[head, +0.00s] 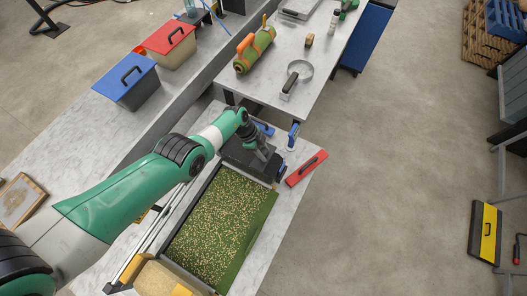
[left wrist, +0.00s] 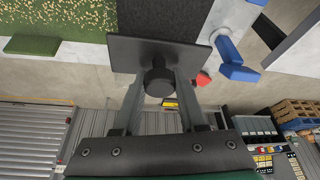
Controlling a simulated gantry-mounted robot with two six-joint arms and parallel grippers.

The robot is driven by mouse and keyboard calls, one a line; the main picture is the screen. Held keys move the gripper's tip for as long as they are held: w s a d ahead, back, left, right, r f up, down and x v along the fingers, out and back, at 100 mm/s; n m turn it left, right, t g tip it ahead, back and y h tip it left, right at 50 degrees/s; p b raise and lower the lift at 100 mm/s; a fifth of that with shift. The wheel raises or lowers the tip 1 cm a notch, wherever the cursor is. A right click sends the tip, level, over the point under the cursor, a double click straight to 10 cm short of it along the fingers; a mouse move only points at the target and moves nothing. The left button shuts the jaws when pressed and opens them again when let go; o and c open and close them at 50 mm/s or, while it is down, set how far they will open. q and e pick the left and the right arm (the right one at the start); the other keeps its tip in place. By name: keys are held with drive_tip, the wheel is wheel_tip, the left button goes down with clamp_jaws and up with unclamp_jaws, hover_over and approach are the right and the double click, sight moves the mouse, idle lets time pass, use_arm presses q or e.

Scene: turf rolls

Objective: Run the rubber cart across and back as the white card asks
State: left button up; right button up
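The rubber cart appears to be the dark flat-topped piece (head: 238,158) at the far end of the turf tray (head: 272,203). It has a round black knob, clear in the left wrist view (left wrist: 158,82). My left gripper (head: 262,153) is above it, with its fingers closed on both sides of the knob. The turf (head: 215,215) is green, scattered with tan granules, and lies on the near side of the cart. The cart's underside is hidden. I cannot make out a white card in either view. My right gripper is not in view.
A red tool (head: 306,168) and a blue piece (head: 293,135) lie right of the cart. Metal rails (head: 165,220) run left of the turf. A tan block (head: 160,280) is at the near end. Blue (head: 125,82) and red (head: 165,42) lidded bins stand at left.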

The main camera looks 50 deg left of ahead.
use_arm(q)
clamp_jaws()
idle(0.9)
